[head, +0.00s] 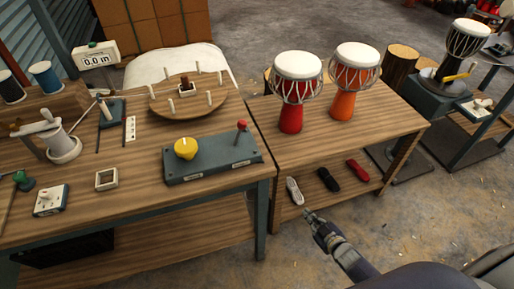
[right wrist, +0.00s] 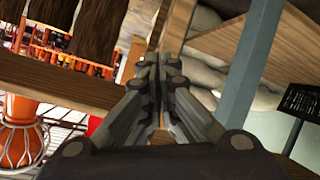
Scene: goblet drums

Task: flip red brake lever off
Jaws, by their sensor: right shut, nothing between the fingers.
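A dark grey control box (head: 212,158) lies near the front right edge of the left workbench. A small lever with a red knob (head: 241,124) stands up at its right end, and a yellow knob (head: 185,148) sits at its left end. My right gripper (head: 307,214) is in front of the right bench, low and to the right of the box, well apart from the lever. In the right wrist view its fingers (right wrist: 158,70) are closed together with nothing between them. The lever cannot be made out in the right wrist view. My left gripper is out of view.
Two goblet drums, red (head: 291,118) and orange (head: 342,105), stand on the right bench. White, black and red shoe-like items lie on its lower shelf. A round wooden disc with pegs (head: 165,107) lies behind the box. A square frame (head: 106,180) lies to its left.

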